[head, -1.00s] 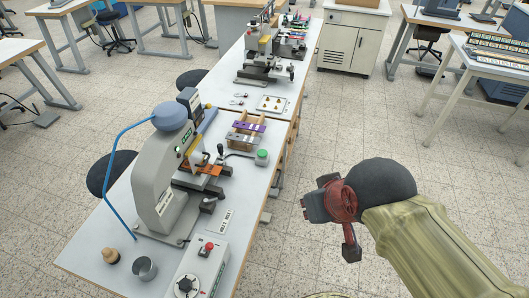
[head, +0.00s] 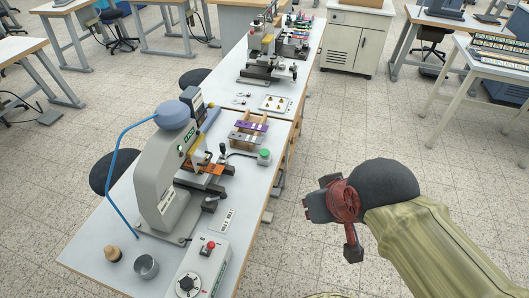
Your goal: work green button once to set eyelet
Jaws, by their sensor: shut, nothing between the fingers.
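The green button (head: 264,154) sits on a small pale box on the white bench, right of the grey press. A dark cable runs from its box toward the press. The grey press (head: 160,178) stands upright on the bench with a blue domed top and an orange piece at its work area. My gripper (head: 312,205) is at the right, over the floor beyond the bench edge, well apart from the button. It is seen from behind and the side, its fingers small and partly hidden; it looks shut and empty. I cannot make out an eyelet.
A control box with a red button (head: 211,245) sits at the bench's near end. Purple and grey pieces (head: 250,128) lie behind the button. The tiled floor between bench and arm is clear.

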